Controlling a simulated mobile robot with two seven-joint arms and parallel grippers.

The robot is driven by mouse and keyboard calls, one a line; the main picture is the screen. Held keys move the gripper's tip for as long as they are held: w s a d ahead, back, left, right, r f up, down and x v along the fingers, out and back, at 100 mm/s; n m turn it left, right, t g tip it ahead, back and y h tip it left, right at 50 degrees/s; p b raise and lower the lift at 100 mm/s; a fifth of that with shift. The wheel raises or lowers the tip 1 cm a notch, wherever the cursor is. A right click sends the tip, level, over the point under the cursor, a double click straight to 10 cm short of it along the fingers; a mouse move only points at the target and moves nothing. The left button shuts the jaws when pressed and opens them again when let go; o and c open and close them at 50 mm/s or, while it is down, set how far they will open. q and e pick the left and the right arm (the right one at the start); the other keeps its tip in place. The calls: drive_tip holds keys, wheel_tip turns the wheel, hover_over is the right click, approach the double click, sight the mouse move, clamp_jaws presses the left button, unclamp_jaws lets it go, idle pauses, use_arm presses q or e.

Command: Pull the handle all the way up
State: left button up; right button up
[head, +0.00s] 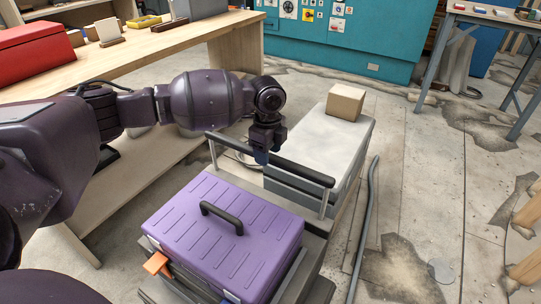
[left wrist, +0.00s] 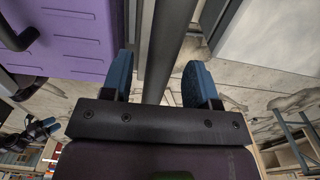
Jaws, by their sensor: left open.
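The handle (head: 303,170) is a dark horizontal bar on thin metal posts. It stands between a purple toolbox and a grey case. My left gripper (head: 262,156) points down at the bar, left of its middle in the head view. In the left wrist view the blue fingertips of my left gripper (left wrist: 161,82) are spread apart. The dark handle bar (left wrist: 170,40) runs between them, with a gap visible on the left side. I cannot tell whether the right finger touches it.
The purple toolbox (head: 215,250) with a black grip sits in front of the handle. Behind it is the grey case (head: 325,140) with a cardboard box (head: 345,102) on top. A wooden workbench (head: 150,55) stands at left. Open floor (head: 425,190) lies to the right.

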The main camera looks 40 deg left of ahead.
use_arm(q)
drive_tip(key=shift+f, duration=0.55)
